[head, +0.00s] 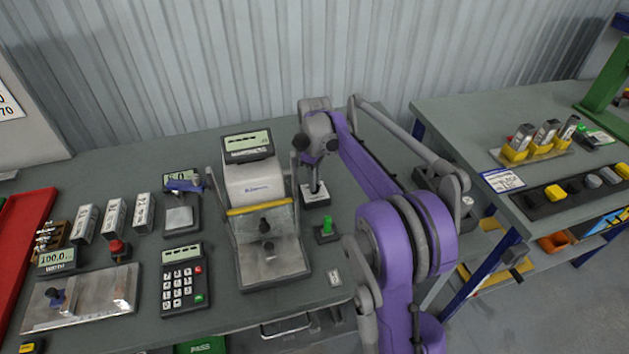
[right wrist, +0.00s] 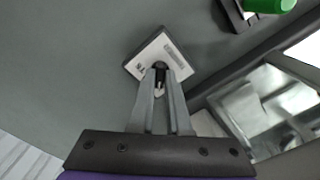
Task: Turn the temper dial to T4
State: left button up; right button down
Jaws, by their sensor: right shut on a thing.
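The temper dial is a small dark box with a white top plate (head: 318,198), standing on the bench to the right of the large grey machine. In the right wrist view its white plate (right wrist: 178,54) carries small print, and a dark knob sits at its middle. My right gripper (head: 315,188) reaches down onto it from above. In the right wrist view its two fingers (right wrist: 160,82) are shut on the knob and hide part of it. The knob's setting cannot be read. My left gripper is not in view.
The grey machine (head: 262,185) stands close left of the dial. A green button (head: 326,228) on a dark base is just in front of it. A keypad (head: 183,285) and a metal plate (head: 85,298) lie further left. Another table (head: 450,130) stands at right, beyond a gap.

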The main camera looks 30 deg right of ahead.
dwell(0.4)
jog(key=c, duration=0.9)
grip_release()
jog(key=shift+r, duration=0.1)
notch_tip(320, 180, up, 11)
jog(key=shift+f+p, duration=0.2)
jog(key=shift+p, duration=0.15)
